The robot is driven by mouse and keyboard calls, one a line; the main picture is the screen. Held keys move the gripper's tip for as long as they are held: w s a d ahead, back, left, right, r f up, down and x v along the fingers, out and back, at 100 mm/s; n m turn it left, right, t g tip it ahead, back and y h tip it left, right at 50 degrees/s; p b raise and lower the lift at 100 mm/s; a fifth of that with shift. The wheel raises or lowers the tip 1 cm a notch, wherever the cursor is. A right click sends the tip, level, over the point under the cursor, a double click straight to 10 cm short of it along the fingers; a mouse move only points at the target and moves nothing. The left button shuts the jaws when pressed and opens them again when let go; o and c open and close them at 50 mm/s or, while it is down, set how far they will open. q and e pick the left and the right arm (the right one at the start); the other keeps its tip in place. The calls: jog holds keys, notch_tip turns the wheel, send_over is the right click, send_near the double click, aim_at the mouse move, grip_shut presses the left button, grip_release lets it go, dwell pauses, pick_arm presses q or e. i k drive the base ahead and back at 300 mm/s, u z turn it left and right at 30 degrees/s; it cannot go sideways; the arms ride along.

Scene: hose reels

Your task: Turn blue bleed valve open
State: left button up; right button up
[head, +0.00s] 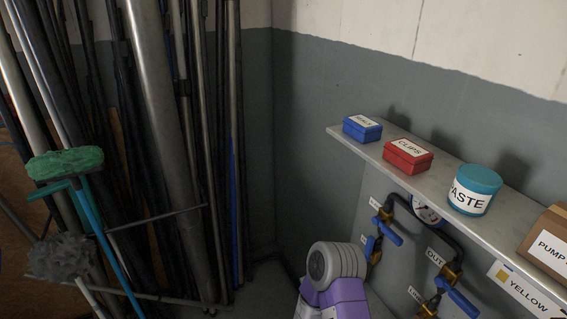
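Several brass valves with blue lever handles sit on dark pipework under the shelf at the right. One upper blue handle (389,232) slants down to the right from its brass body. A lower right blue handle (462,302) belongs to the valve near the "OUT" tag (435,257). A further valve (430,306) is at the bottom edge. I cannot read a bleed label on any of them. One of my arm links rises left of the valves; neither gripper shows.
A shelf (338,137) above the valves holds a blue box (362,128), a red "CLIPS" box (407,157), a teal "PASTE" tub (475,189) and a "PUMP" carton (545,240). A gauge (426,212) is partly hidden below. Poles (165,110) and a green brush (66,163) fill the left.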

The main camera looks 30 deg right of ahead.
aim_at(391, 235)
jog(key=z, duration=1.8)
jog(key=k, duration=0.5)
jog(key=u, duration=1.6)
jog(key=i, duration=0.95)
jog(key=z, duration=1.7)
